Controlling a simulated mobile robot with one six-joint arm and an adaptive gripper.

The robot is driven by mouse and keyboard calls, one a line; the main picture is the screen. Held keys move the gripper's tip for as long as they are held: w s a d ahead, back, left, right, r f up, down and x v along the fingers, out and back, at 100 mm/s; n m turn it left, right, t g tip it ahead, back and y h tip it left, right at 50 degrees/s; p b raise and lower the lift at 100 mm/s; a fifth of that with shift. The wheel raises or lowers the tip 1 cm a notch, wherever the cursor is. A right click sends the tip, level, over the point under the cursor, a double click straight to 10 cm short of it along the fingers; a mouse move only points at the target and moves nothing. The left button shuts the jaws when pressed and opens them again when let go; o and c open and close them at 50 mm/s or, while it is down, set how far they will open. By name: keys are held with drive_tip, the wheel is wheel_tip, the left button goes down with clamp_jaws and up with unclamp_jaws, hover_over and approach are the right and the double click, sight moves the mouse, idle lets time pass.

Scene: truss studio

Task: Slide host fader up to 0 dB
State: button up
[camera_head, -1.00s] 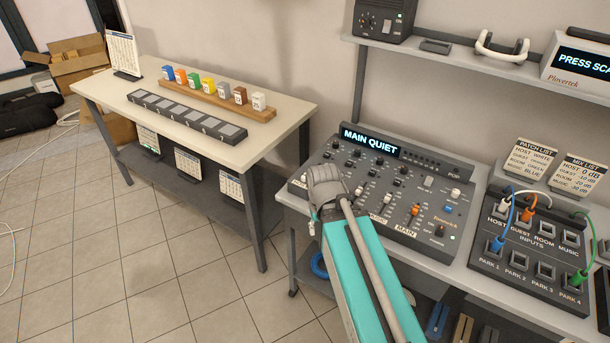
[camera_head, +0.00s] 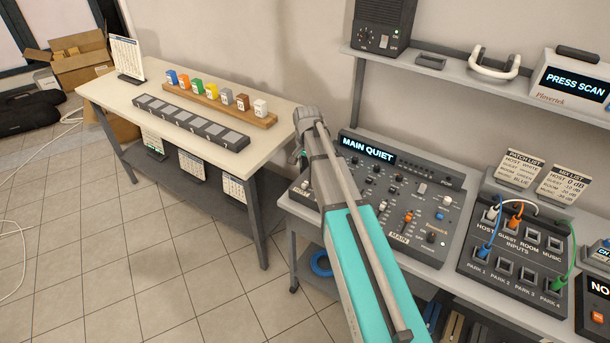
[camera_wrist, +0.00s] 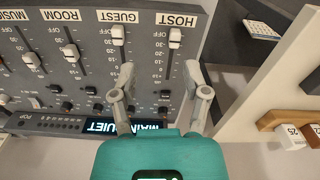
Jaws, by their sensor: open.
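In the wrist view the mixer (camera_wrist: 90,62) appears upside down. The white host fader cap (camera_wrist: 176,37) is at the OFF end of its slot, near the HOST label. My gripper (camera_wrist: 160,71) is open and empty; its fingers are spread to either side of the host slot, past the cap toward the display. I cannot tell if they touch the panel. The guest fader cap (camera_wrist: 118,34) is beside the host channel. In the head view the mixer (camera_head: 425,205) reads MAIN QUIET, and my arm covers its left part, hiding the host fader.
The patch panel (camera_head: 515,258) with plugged cables is right of the mixer. The mix list card (camera_head: 564,180) reads HOST 0 dB. A shelf (camera_head: 450,72) hangs above. The left table (camera_head: 110,92) holds coloured blocks on a wooden rack (camera_head: 222,103); a floor gap separates the tables.

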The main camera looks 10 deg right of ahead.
drive_tip(key=r+m, duration=0.2)
hover_over(305, 183)
drive_tip(key=shift+f+p, duration=0.15)
drive_tip(key=shift+p, duration=0.25)
drive_tip(key=shift+f, duration=0.2)
wheel_tip(305, 183, down, 13)
drive_tip(key=b, duration=1.3)
drive_tip(key=shift+f+b, duration=0.2)
drive_tip(key=shift+b, duration=0.2)
clamp_jaws()
